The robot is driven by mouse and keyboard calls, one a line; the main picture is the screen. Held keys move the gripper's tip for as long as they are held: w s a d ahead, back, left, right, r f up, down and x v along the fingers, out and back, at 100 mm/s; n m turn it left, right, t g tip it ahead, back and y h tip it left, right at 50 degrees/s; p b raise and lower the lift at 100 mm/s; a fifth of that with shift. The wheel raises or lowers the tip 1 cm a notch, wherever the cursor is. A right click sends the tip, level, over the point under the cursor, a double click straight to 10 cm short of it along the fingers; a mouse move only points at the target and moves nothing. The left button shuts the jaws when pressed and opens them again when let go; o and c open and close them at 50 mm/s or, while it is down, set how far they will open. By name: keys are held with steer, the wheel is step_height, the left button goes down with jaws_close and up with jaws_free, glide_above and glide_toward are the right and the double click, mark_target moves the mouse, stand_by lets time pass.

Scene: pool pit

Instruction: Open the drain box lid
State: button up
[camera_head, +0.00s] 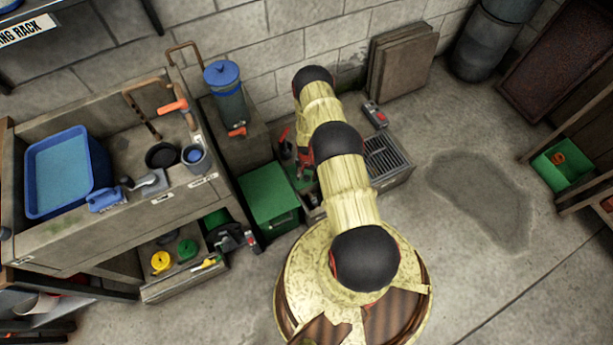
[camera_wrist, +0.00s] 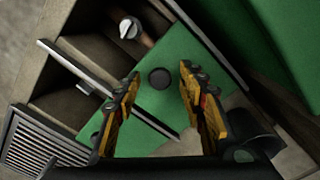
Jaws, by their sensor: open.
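The drain box, with a slotted grate (camera_head: 386,158), stands on the floor against the back wall, partly hidden behind my arm. In the wrist view the grate (camera_wrist: 40,147) is at the lower left. A flat green panel (camera_wrist: 192,62), which looks like the lid, lies across part of the box and has a round dark knob (camera_wrist: 160,78). My gripper (camera_wrist: 161,73) is open, its yellow fingers on either side of the knob in the picture. I cannot tell whether they touch it. In the head view my gripper (camera_head: 294,152) is mostly hidden by the arm.
A green box (camera_head: 268,203) stands close left of the drain box. A blue-lidded container (camera_head: 225,90) is behind it. In the wrist view a white-topped valve (camera_wrist: 129,28) sits near the panel. Open floor with a damp patch (camera_head: 480,200) lies to the right.

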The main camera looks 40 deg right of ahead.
steer(key=shift+r, duration=0.15)
step_height(320, 180, up, 12)
stand_by(0.6)
stand_by(0.3)
steer(key=s+a+r+n+g+y, duration=0.25)
steer(key=s+a+r, duration=0.2)
steer(key=s, duration=0.45)
steer(key=a+r+n+h+p, duration=0.15)
steer(key=a+r, duration=0.25)
steer(key=r, duration=1.3)
steer(key=a+r+n+p, duration=0.1)
steer(key=a+r+n, duration=0.25)
steer(key=r, duration=1.35)
steer(key=s+a+r+n+t+p, duration=0.1)
steer(key=s+a+r+t, duration=0.1)
steer(key=r, duration=0.9)
steer(key=s+a+r+n+t+p, duration=0.1)
steer(key=s+a+r, duration=0.4)
steer(key=r, duration=0.6)
steer(key=s+a+r+n+t+h+p, duration=0.1)
steer(key=a+r+t, duration=0.4)
steer(key=r, duration=0.6)
steer(key=s+a+n, duration=0.1)
steer(key=s, duration=0.1)
steer(key=shift+s+a, duration=0.3)
